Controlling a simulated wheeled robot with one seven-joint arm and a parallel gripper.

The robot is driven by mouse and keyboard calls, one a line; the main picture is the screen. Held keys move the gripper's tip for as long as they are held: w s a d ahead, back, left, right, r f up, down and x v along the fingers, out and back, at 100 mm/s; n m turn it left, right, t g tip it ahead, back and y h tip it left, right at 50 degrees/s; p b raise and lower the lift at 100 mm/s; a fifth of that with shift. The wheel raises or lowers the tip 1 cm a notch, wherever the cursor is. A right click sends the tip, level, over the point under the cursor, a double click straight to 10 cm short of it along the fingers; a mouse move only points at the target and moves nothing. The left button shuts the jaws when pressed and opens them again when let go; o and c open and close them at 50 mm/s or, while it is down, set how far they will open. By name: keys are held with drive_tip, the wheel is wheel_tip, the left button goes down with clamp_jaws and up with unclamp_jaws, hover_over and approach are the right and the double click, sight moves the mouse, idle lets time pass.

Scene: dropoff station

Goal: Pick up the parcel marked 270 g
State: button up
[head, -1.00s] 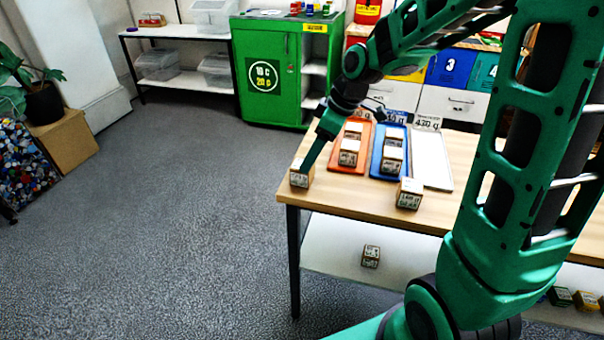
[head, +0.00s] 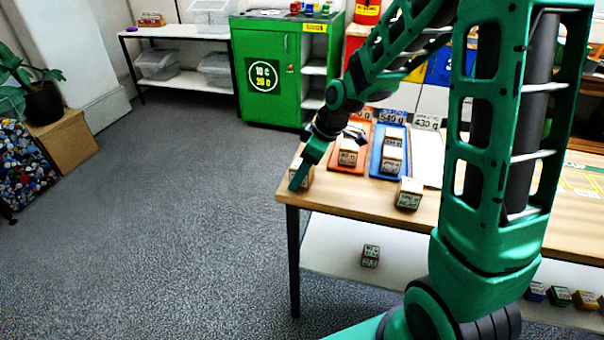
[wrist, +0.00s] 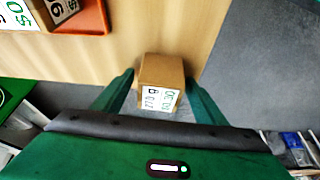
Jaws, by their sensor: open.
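The parcel marked 270 g (wrist: 160,72) is a small brown box with a white label, standing near the table's front left corner. In the head view the parcel (head: 306,178) is partly hidden behind my finger. My gripper (wrist: 159,80) is open, with one finger on each side of the parcel in the wrist view. Whether the fingers touch it I cannot tell. In the head view my gripper (head: 297,180) points down at the table corner.
An orange tray (head: 339,168) and a blue tray (head: 377,172) hold other boxes; a pale tray (head: 427,150) lies beside them. Another box (head: 409,193) stands by the front edge. One box (head: 370,256) is on the lower shelf.

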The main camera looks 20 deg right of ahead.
drive_tip(key=c, duration=1.3)
